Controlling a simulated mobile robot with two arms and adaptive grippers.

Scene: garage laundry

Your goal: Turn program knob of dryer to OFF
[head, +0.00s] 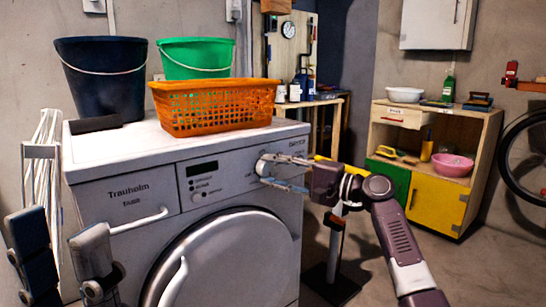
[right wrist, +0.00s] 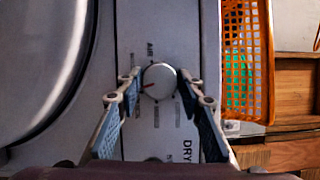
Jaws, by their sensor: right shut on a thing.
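The white dryer (head: 135,160) stands in the head view with its round door below the control panel. Its round program knob (right wrist: 158,80) shows in the right wrist view, with a red mark pointing left and slightly down in the picture. The panel around it carries small labels, including AIR and DRY; I cannot read an OFF mark. My right gripper (right wrist: 160,84) is shut on the knob, one finger on each side; in the head view (head: 268,170) its fingers mostly hide the knob. My left gripper (head: 66,255) is open and empty at the left, in front of the dryer.
An orange basket (head: 215,110), a green bucket (head: 195,60) and a dark bucket (head: 100,80) stand on or behind the dryer top. A wooden cabinet (head: 435,150) and a bicycle wheel (head: 515,165) are at the right. A post on a dark base (head: 330,285) stands beside the dryer.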

